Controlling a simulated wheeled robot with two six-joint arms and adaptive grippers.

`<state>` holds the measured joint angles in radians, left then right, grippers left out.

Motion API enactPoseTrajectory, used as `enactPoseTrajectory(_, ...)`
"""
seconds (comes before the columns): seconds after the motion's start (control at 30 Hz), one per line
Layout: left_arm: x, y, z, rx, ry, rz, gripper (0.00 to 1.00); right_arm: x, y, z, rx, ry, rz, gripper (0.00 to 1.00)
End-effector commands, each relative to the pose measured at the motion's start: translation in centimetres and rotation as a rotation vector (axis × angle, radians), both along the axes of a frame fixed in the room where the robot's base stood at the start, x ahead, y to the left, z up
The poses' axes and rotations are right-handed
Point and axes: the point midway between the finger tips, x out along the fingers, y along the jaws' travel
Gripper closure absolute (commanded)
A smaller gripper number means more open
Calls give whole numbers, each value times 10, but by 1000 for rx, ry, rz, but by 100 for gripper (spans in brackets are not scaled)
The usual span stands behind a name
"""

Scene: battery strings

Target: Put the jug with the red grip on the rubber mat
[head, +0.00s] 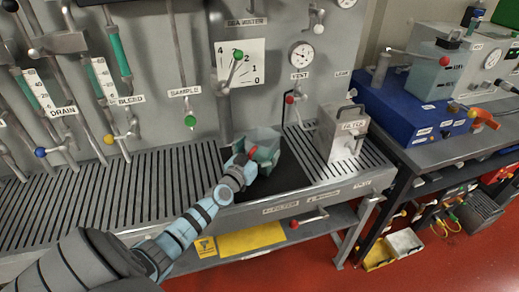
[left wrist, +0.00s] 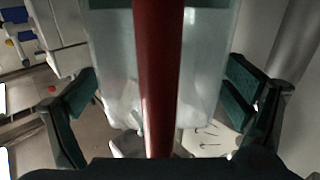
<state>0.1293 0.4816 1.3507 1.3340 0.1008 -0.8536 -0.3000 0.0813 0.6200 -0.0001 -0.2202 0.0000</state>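The jug (head: 266,143) is a pale greenish, see-through vessel with a red grip (head: 252,152). In the head view it looks upright at the back of the dark rubber mat (head: 288,180); my gripper hides part of its base. My left gripper (head: 245,166) is at its near left side, by the grip. In the left wrist view the red grip (left wrist: 158,75) runs between my two spread fingers, with clear gaps on both sides and the jug's clear body (left wrist: 205,60) behind it. My right gripper is not in view.
A grey slatted bench (head: 110,190) extends left of the mat. A metal filter box (head: 342,133) stands to the right. Valve levers and a sample outlet (head: 190,121) hang from the panel behind. A blue machine (head: 405,105) sits on the right-hand bench.

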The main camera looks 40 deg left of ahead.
Motion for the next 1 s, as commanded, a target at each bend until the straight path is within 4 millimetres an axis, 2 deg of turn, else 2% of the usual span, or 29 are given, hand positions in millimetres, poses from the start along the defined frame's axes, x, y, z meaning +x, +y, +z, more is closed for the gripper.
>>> enactPoseTrajectory(0.37, -4, -1, 3, 0, 2, 0, 5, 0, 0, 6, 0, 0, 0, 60)
enactPoseTrajectory(0.47, -21, -4, 5, 0, 3, -1, 5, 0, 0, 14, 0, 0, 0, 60)
enactPoseTrajectory(0.63, -64, -12, 6, 1, 3, -2, 5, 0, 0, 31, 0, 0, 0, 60)
enactPoseTrajectory(0.8, -103, -19, 4, 0, 3, -1, 5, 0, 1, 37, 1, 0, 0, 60)
enactPoseTrajectory(0.9, -114, -21, 3, 0, 2, -1, 5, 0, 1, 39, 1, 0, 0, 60)
enactPoseTrajectory(1.0, -118, -22, 3, 0, -1, -1, 5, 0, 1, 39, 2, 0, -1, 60)
